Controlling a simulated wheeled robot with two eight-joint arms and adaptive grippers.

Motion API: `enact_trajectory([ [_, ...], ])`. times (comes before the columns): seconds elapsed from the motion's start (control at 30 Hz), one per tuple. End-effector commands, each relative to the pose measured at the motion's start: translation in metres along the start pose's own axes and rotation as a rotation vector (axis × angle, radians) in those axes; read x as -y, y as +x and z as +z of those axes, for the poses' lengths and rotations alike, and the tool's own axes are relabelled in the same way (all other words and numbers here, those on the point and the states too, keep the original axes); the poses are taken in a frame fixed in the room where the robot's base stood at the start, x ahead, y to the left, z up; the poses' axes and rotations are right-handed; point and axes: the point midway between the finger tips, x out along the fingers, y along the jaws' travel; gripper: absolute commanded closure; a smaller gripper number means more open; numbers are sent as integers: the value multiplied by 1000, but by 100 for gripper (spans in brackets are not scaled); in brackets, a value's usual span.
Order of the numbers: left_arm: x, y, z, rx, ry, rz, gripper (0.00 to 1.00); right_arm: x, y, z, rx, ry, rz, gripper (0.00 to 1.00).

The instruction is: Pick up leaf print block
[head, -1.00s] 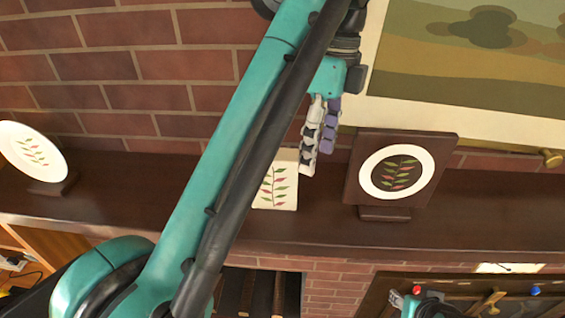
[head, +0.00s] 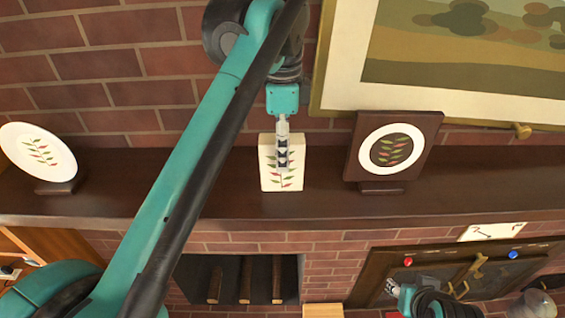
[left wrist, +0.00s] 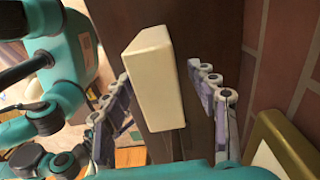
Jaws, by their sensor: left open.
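The leaf print block (head: 268,180) is a cream upright block with a red and green leaf sprig on its front. It stands on the dark mantel shelf. My left gripper (head: 283,166) is above and in front of it in the head view, covering part of the print. In the left wrist view, the plain pale block (left wrist: 150,75) sits between the two spread fingers, with a gap visible on the right side. The gripper is open and holds nothing.
A white oval leaf plate (head: 38,150) on a stand is at the left of the mantel (head: 330,207). A dark square plaque (head: 418,127) with a white ring stands right of the block. A framed painting (head: 330,75) hangs behind. Shelf beside the block is clear.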

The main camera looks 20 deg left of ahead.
Motion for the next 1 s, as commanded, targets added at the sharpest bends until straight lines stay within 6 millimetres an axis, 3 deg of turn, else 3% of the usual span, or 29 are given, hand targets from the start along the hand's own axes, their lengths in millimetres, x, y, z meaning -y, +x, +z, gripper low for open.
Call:
enact_trajectory([
  [0.3,1,42,-2,0,1,1,41,0,-7,-5,0,0,0,60],
  [0.6,1,47,-2,0,2,1,41,0,-6,-5,0,0,0,60],
  [0.83,1,47,-2,0,2,1,100,0,-6,-4,0,0,0,60],
  [1.0,1,47,-2,0,2,1,100,0,-6,-5,0,0,0,60],
])
